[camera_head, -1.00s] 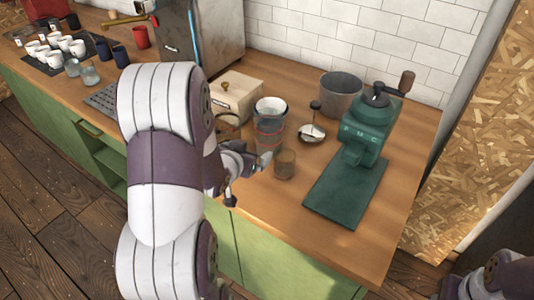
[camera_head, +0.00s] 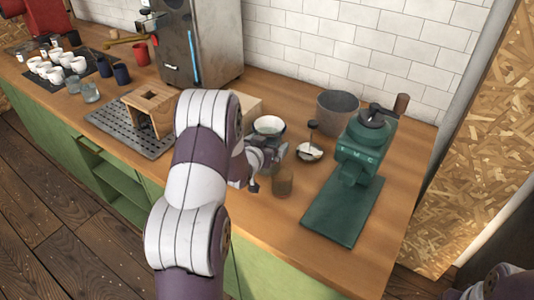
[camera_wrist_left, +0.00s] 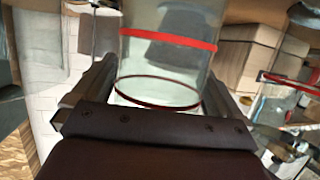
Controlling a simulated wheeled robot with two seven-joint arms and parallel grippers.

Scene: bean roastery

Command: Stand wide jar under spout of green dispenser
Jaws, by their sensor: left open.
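A wide clear glass jar with a red band (camera_wrist_left: 165,72) stands between the spread fingers of my left gripper (camera_wrist_left: 160,85) in the left wrist view, with gaps at its sides. In the head view that gripper (camera_head: 264,160) is open at the jar's spot and hides most of it. A pale round rim (camera_head: 269,125) shows just behind the gripper; I cannot tell if it is the jar's own. The green dispenser (camera_head: 366,145) stands to the right, its spout above a flat green base (camera_head: 340,210). The base is bare. My right gripper does not show.
A small brown glass (camera_head: 282,183) stands just right of my left gripper. A grey pot (camera_head: 337,112) and a small dish (camera_head: 309,152) stand behind. A wooden stand (camera_head: 152,98) sits on a dark grate (camera_head: 118,128) at left.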

